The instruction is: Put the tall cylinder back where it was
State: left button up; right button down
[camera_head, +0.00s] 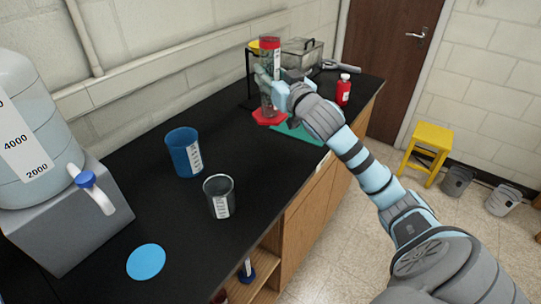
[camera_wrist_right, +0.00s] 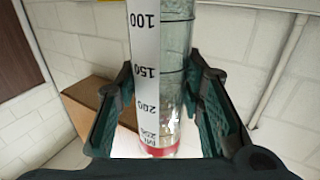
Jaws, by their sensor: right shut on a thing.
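The tall cylinder (camera_head: 267,104) is clear, with a red top and a red six-sided base. It stands upright near the far end of the black counter. My right gripper (camera_head: 272,82) is shut around its upper part. In the right wrist view the cylinder (camera_wrist_right: 163,75), with its printed scale, sits between the two dark green fingers (camera_wrist_right: 160,100). The base shows close to a teal mat (camera_head: 298,132); I cannot tell whether it touches the surface. My left gripper is not in view.
A blue beaker (camera_head: 182,153), a clear beaker (camera_head: 219,197) and a flat blue disc (camera_head: 146,261) are on the counter. A red bottle (camera_head: 344,90) and a metal box (camera_head: 302,53) are at the far end. A large water jug (camera_head: 30,120) stands left. A yellow stool (camera_head: 428,142) is on the floor.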

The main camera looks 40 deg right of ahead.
notch_tip(320, 180, down, 18)
jog(key=b, duration=0.3)
jog(key=shift+a+f, duration=0.15)
jog(key=shift+f, duration=0.05)
jog(key=shift+w, duration=0.15)
jog(key=shift+f, duration=0.2)
jog(key=c, duration=1.1)
grip_release()
jog(key=shift+r, duration=0.1)
jog(key=b+v, duration=0.1)
jog(key=v, duration=1.1)
jog(key=shift+r, duration=0.15)
